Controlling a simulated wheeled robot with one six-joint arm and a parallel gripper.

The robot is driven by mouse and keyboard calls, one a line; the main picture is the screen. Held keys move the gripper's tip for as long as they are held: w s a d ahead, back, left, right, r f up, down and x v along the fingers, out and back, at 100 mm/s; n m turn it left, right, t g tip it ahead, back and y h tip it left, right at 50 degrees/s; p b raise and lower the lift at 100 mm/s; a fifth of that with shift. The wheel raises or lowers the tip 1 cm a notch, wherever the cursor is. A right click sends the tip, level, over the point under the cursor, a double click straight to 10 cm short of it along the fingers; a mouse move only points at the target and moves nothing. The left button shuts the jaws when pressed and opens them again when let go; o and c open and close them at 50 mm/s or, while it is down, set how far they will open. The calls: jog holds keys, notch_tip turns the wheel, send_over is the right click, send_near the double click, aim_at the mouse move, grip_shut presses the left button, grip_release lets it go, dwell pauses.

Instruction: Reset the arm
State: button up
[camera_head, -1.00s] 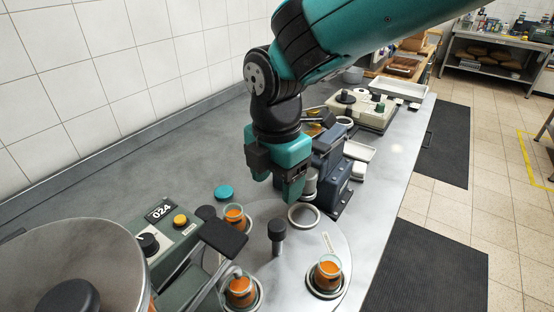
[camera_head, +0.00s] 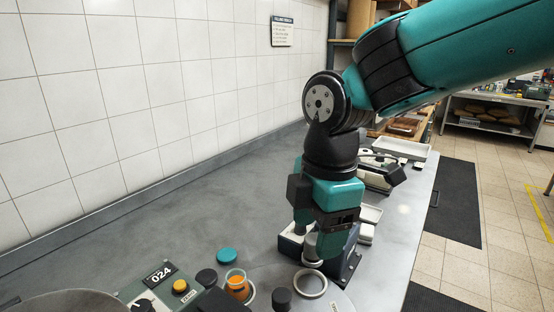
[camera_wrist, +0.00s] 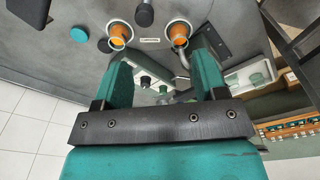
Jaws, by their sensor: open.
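My gripper (camera_head: 318,240) is teal and black and points down over the grey metal counter (camera_head: 190,215). In the wrist view its two teal fingers (camera_wrist: 160,75) stand apart with nothing between them. In the head view it is in front of a dark blue-grey machine (camera_head: 345,262), partly hiding it. The wrist view shows two orange-filled jars, one at left (camera_wrist: 119,34) and one at right (camera_wrist: 179,33), beyond the fingertips.
A teal lid (camera_head: 226,255) lies on the counter beside a control box (camera_head: 160,287) reading 024. A white tray (camera_head: 403,149) and other equipment stand farther back. The tiled wall (camera_head: 130,110) bounds the counter. The counter's left middle is clear.

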jog(key=s+d+m+y, duration=0.3)
jog(key=s+d+m, duration=0.6)
jog(key=s+m, duration=0.4)
jog(key=shift+f+m, duration=0.15)
jog(key=shift+m, duration=0.85)
dwell(0.6)
